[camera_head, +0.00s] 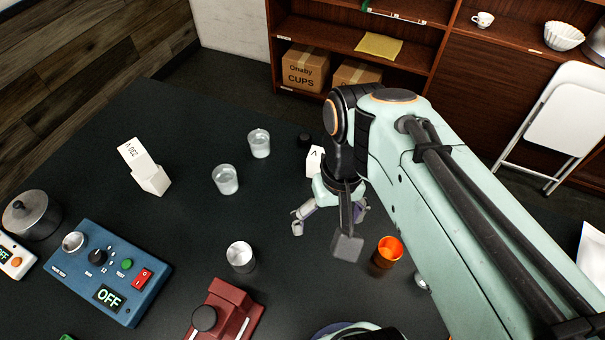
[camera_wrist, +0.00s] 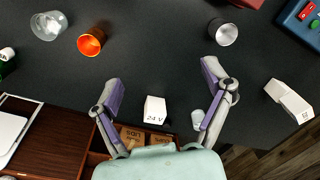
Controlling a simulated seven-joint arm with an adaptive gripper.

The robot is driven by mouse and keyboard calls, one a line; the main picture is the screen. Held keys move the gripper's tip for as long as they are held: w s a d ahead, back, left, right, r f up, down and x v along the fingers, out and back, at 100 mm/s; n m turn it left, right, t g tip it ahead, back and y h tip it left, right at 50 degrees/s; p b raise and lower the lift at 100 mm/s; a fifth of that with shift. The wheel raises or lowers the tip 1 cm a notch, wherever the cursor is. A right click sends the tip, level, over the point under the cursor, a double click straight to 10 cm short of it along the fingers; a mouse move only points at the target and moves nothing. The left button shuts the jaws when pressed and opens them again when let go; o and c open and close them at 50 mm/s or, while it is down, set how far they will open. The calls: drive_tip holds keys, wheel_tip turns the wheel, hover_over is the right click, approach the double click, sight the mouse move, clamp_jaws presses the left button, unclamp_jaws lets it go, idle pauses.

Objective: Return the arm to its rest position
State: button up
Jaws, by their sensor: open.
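My gripper (camera_head: 330,214) hangs above the dark table, under my arm's bent wrist. In the wrist view my gripper (camera_wrist: 160,80) has its two purple-padded fingers spread wide with nothing between the tips. A white block marked "24 V" (camera_wrist: 156,110) lies below, between the fingers in that picture and apart from them. In the head view this white block (camera_head: 314,161) is partly hidden behind my wrist. My arm reaches in from the lower right.
An orange cup (camera_head: 386,254), a metal cup (camera_head: 240,258) and two clear glasses (camera_head: 259,144) (camera_head: 225,180) stand around my gripper. A "230 V" block (camera_head: 142,165), blue control box (camera_head: 108,275) and red device (camera_head: 224,315) are left. Shelves (camera_head: 420,70) stand behind.

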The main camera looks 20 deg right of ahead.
drive_tip(key=s+a+f+n, duration=0.2)
drive_tip(key=s+a, duration=0.2)
drive_tip(key=s, duration=0.1)
drive_tip(key=shift+s+n, duration=0.3)
drive_tip(key=shift+s, duration=0.1)
idle(0.8)
